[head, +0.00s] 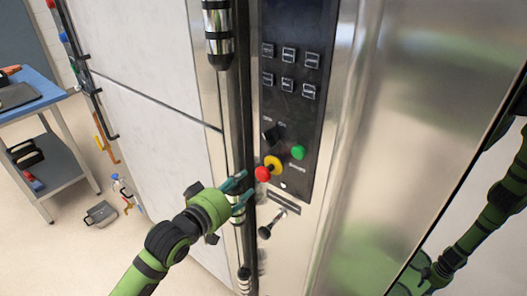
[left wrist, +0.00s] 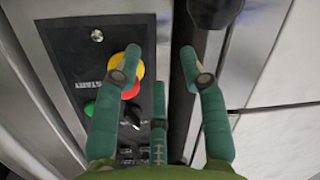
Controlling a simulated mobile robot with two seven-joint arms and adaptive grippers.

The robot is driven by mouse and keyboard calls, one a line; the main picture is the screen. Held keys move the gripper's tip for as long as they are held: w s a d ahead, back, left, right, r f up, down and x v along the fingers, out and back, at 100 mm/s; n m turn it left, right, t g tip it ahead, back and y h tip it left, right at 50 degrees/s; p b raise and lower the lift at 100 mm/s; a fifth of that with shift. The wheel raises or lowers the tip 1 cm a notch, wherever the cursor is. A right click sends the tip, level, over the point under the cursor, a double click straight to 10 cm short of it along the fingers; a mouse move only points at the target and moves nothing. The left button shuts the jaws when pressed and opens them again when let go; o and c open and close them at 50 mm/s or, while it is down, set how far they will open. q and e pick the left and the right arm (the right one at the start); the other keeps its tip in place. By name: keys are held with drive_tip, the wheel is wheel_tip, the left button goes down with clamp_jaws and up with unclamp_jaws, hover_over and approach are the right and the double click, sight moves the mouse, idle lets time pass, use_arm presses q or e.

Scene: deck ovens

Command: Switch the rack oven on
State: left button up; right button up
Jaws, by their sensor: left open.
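The rack oven's black control panel (head: 292,85) is upright on the steel front in the head view. It carries a black rotary switch (head: 270,134), a green button (head: 298,152) and a red stop knob (head: 262,174) on a yellow base. My left gripper (head: 247,186) is open and empty, just left of and below the red knob. In the left wrist view the panel appears inverted. One finger partly covers the red and yellow knob (left wrist: 131,90), and the rotary switch (left wrist: 131,119) shows below it. Contact cannot be told. A green arm and gripper (head: 432,274) show at right, possibly a reflection.
Several square buttons (head: 288,54) sit above the switch. A vertical dark handle bar (head: 219,40) runs left of the panel, close to my left fingers. A small latch (head: 268,230) sticks out below the panel. A blue-topped table (head: 32,90) stands far left.

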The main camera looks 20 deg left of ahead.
use_arm(q)
drive_tip(key=t+h, duration=0.1)
drive_tip(key=h, duration=0.1)
approach(269, 144)
drive_tip(key=w+f, duration=0.3)
wheel_tip(269, 144, up, 3)
drive_tip(key=s+m, duration=0.1)
drive_tip(key=shift+t, duration=0.3)
drive_tip(key=p+x, duration=0.1)
drive_tip(key=x, duration=0.2)
drive_tip(key=p+x, duration=0.1)
drive_tip(key=x, duration=0.2)
drive_tip(key=shift+d+f, duration=0.15)
drive_tip(key=shift+d, duration=0.1)
drive_tip(key=shift+w+d, duration=0.1)
drive_tip(key=shift+w, duration=0.05)
drive_tip(key=shift+w+f, duration=0.1)
use_arm(e)
drive_tip(key=r, duration=0.1)
drive_tip(key=s+r, duration=0.1)
drive_tip(key=shift+a+r, duration=0.3)
use_arm(q)
clamp_jaws()
use_arm(e)
drive_tip(key=shift+d, duration=0.15)
